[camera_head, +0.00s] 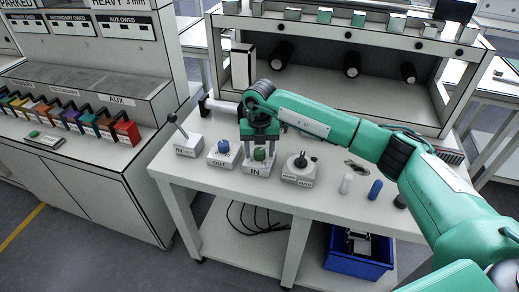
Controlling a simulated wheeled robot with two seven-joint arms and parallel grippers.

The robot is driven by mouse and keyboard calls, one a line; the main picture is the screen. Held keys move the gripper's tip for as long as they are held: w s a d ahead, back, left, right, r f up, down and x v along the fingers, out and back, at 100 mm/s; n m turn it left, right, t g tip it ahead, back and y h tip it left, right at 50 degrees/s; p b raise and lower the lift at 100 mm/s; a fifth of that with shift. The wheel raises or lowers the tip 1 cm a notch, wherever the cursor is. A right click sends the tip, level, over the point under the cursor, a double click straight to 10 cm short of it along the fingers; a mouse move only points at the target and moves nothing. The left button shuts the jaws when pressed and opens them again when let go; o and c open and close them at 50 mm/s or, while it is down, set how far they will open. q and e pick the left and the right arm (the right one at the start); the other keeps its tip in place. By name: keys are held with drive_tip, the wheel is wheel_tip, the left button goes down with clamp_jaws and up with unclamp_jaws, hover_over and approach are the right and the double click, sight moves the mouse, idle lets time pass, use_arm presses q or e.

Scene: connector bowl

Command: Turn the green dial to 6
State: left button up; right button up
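The green dial (259,154) stands on a small white box (257,169) labelled IN, near the front edge of the white workbench (185,160). My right gripper (260,146) points down right over it. Its fingers are apart, one to each side of the dial's top, and look wider than the dial. Contact with the dial cannot be made out. The dial's scale and its present number are too small to read. My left gripper is not in view.
A blue dial (223,147) on a box labelled OUT is close on the left, with a lever box (187,145) beyond it. A box with a dark knob (300,162) is close on the right. White (346,184) and blue (375,189) cylinders stand farther right.

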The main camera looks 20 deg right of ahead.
sight(259, 151)
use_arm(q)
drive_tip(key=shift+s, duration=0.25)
use_arm(e)
drive_tip(key=shift+r, duration=0.1)
drive_tip(key=shift+r, duration=0.35)
wheel_tip(259, 151, up, 5)
drive_tip(key=shift+r+b, duration=0.1)
drive_tip(key=shift+b, duration=0.3)
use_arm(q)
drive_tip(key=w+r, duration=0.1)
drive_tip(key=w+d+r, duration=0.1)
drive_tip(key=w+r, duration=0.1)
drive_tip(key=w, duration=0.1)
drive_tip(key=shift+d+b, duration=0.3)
use_arm(e)
wheel_tip(259, 151, up, 8)
